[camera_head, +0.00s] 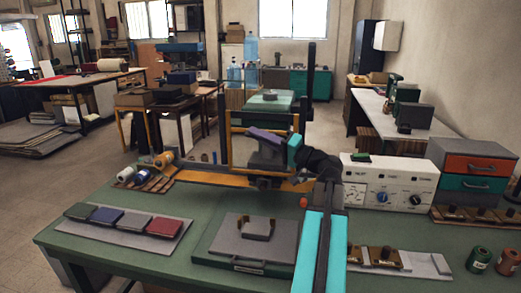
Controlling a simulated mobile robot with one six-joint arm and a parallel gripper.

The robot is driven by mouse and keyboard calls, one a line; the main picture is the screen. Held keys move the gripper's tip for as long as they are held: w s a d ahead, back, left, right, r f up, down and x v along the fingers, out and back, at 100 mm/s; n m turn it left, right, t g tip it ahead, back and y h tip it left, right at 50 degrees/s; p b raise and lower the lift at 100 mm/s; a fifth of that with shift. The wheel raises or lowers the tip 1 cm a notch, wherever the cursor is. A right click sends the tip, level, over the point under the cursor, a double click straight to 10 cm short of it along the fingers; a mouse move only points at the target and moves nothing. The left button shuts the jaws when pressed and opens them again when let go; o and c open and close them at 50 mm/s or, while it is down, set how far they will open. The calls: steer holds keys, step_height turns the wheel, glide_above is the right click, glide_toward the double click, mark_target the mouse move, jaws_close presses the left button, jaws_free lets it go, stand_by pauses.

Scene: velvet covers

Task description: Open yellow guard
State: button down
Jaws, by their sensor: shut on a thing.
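The yellow guard (238,130) is a thin yellow frame on the dark press in the middle of the bench. Its upright bar stands left of my gripper, and a yellow crossbar passes behind it. A yellow-orange ledge (215,178) runs across below the gripper.
Several covers lie on a grey board (75,229) at left. A grey pad with a U-shaped block (256,228) lies front centre. A white control box (388,186) stands right of the press. Spools (142,172) sit left. Bare green bench lies between the cover board and the pad.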

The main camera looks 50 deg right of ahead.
steer(key=shift+r, duration=2)
steer(key=c, duration=2.1)
jaws_free()
steer(key=shift+f, duration=0.1)
steer(key=shift+v, duration=0.8)
steer(key=b+v, duration=0.3)
steer(key=v, duration=0.9)
steer(key=shift+s+f, duration=0.1)
